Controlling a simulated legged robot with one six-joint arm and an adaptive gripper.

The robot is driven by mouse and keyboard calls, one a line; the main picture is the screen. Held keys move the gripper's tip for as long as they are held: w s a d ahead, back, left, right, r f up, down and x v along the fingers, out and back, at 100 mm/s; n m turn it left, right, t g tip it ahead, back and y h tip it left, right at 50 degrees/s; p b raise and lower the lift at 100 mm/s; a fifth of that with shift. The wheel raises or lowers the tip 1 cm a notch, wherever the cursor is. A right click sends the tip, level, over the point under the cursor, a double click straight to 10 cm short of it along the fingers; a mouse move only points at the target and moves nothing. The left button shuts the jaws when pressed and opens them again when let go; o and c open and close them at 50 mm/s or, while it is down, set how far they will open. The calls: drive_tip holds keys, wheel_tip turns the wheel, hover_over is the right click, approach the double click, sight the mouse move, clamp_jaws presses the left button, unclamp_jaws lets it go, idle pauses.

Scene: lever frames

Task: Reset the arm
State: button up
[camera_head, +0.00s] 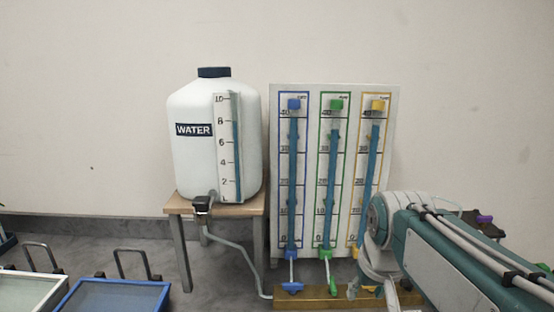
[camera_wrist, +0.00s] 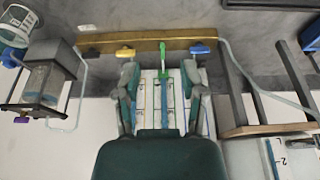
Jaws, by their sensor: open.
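My gripper (camera_wrist: 160,80) is open and empty in the wrist view, its two fingers spread either side of the green valve lever (camera_wrist: 163,60), with no contact visible. The green lever lies in line with its tube, and also shows in the head view (camera_head: 326,283). The blue lever (camera_wrist: 201,48) and yellow lever (camera_wrist: 125,53) lie along the brass bar (camera_wrist: 150,41). In the head view, my arm (camera_head: 455,255) comes in from the right and covers part of the yellow column; the fingers are hard to make out there.
The gauge panel (camera_head: 311,180) holds three tubes with blue liquid. A white water tank (camera_head: 200,160) stands on a small wooden table (camera_head: 230,209), with a grey hose (camera_head: 238,251) running to the bar. Trays (camera_head: 115,298) sit lower left. A purple-handled device (camera_wrist: 45,80) stands at left.

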drive_tip(key=s+f+t, duration=0.2)
drive_tip(key=s+f, duration=0.3)
drive_tip(key=s, duration=0.7)
drive_tip(key=shift+s, duration=0.25)
drive_tip(key=shift+w, duration=0.15)
idle(1.4)
